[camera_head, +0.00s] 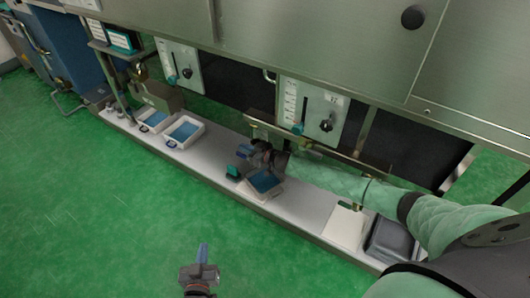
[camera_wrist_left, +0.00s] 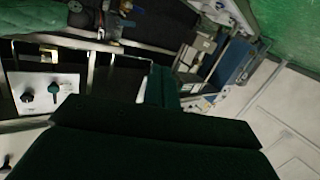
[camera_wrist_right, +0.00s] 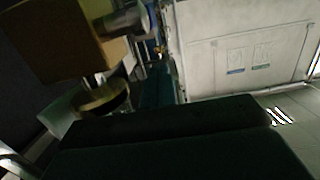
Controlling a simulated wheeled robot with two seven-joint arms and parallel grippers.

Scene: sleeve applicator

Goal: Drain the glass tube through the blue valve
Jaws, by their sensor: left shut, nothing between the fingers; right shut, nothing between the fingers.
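My right arm reaches in from the right in the head view, and its gripper (camera_head: 246,160) is at the shelf under the cabinet, near a small blue part. Its fingers (camera_wrist_right: 170,130) are shut and empty in the right wrist view. There a brass disc (camera_wrist_right: 103,98) under a brown block (camera_wrist_right: 60,40) is left of the fingers, and a small blue part (camera_wrist_right: 163,47) is beyond them. I cannot tell whether this is the blue valve. I cannot make out the glass tube. My left gripper (camera_head: 202,252) is shut and empty over the green floor, away from the shelf.
The white shelf (camera_head: 205,165) holds trays with blue contents (camera_head: 184,131). A control panel (camera_head: 312,108) with a black knob and a teal knob is above it. A dark tray (camera_head: 390,240) is at the right end. The green floor (camera_head: 90,220) is clear.

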